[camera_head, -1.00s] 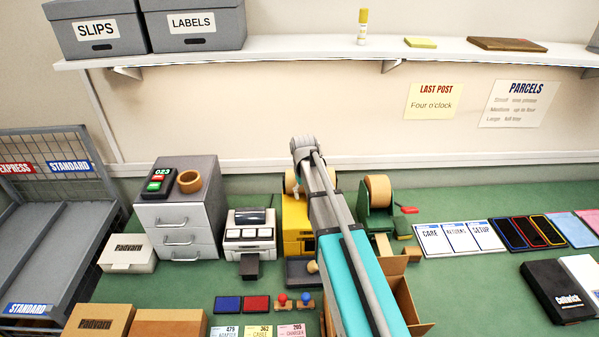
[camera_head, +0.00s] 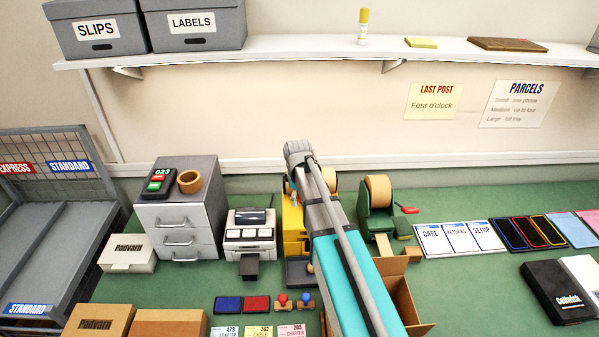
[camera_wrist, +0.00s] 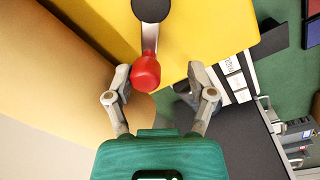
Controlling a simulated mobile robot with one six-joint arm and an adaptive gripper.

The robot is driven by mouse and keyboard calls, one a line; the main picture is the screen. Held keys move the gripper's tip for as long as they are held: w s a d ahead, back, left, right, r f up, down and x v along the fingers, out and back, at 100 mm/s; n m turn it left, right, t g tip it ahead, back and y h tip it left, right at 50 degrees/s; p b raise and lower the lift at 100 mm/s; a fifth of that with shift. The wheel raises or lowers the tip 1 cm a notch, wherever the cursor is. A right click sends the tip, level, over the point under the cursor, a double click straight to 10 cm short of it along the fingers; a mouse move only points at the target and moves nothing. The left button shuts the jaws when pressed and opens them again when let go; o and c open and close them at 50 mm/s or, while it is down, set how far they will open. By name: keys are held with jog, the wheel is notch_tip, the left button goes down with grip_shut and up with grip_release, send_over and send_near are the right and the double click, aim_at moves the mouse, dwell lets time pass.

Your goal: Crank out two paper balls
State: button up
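The yellow crank machine (camera_head: 293,222) stands on the green bench, partly hidden by my arm in the head view. In the wrist view its yellow body (camera_wrist: 215,25) fills the top. A grey crank lever (camera_wrist: 149,40) on it ends in a red knob (camera_wrist: 146,73). My gripper (camera_wrist: 158,73) is open, with the knob between its fingers, closer to the left finger. A gap shows on the right side; whether the left finger touches is hard to tell. My gripper's fingers are hidden in the head view. I see no paper ball.
A label printer (camera_head: 250,232) and a grey drawer unit (camera_head: 178,215) stand left of the machine. A green tape dispenser (camera_head: 376,212) stands close on its right. An open cardboard box (camera_head: 420,328) lies in front, partly under my arm.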

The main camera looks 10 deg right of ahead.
jog(key=n, duration=0.1)
jog(key=s+n, duration=0.1)
jog(key=n, duration=0.1)
jog(key=s+n, duration=0.1)
jog(key=shift+a, duration=0.35)
jog(key=n, duration=0.2)
jog(key=s+n, duration=0.1)
jog(key=n, duration=0.1)
jog(key=shift+s, duration=0.2)
notch_tip(320, 180, up, 14)
jog(key=p, duration=1.3)
jog(key=shift+s+p, duration=0.25)
jog(key=shift+p, duration=0.15)
jog(key=shift+f, duration=0.1)
jog(key=shift+a, duration=0.1)
jog(key=s+a+f+m+b, duration=0.1)
jog(key=s+f+m+b, duration=1.1)
jog(key=s+m, duration=0.3)
jog(key=shift+f+m+b, duration=0.3)
jog(key=shift+m, duration=0.7)
jog(key=shift+a, duration=0.1)
jog(key=shift+c, duration=0.2)
